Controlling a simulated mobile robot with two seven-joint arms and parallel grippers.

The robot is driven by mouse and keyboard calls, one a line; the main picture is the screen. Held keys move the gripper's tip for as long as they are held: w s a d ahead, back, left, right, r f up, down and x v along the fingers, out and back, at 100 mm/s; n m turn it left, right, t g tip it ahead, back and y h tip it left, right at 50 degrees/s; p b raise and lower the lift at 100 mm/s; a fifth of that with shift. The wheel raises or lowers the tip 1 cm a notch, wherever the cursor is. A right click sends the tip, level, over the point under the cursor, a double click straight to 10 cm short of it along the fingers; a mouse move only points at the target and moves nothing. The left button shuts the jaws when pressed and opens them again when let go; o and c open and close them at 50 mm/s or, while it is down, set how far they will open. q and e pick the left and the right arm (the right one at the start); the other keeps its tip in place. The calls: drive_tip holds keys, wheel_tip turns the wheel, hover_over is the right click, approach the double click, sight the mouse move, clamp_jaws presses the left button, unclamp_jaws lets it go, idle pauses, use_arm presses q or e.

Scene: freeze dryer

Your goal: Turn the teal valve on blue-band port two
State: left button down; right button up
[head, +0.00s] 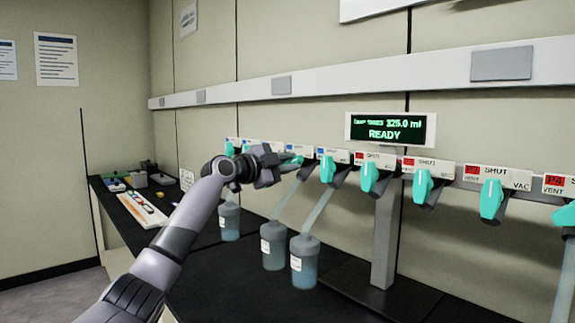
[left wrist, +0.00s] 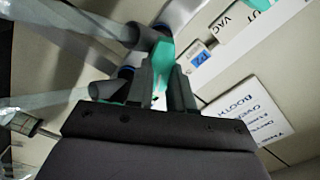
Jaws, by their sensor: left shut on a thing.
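My left gripper (head: 280,164) reaches the row of ports from the left. It is shut on a teal valve (head: 296,160), which is partly hidden by the fingers. In the left wrist view the gripper (left wrist: 165,90) has a finger on each side of the teal valve (left wrist: 161,66). Beside that valve is a label with a blue band (left wrist: 200,58) that seems to read P2. A blue-marked label (head: 298,151) shows above the gripper in the head view. My right gripper is not in view.
More teal valves hang to the right, including one under a red-marked label (head: 369,175). Bottles of bluish liquid (head: 304,262) hang below the ports. A display (head: 390,129) reads READY above a grey post (head: 384,240). A dark bench holds small items at the left.

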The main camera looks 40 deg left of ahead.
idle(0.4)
use_arm(q)
drive_tip(key=c, duration=1)
unclamp_jaws()
drive_tip(key=s+b, duration=0.3)
drive_tip(key=s, duration=0.4)
drive_tip(key=shift+a, duration=0.25)
drive_tip(key=shift+r, duration=0.1)
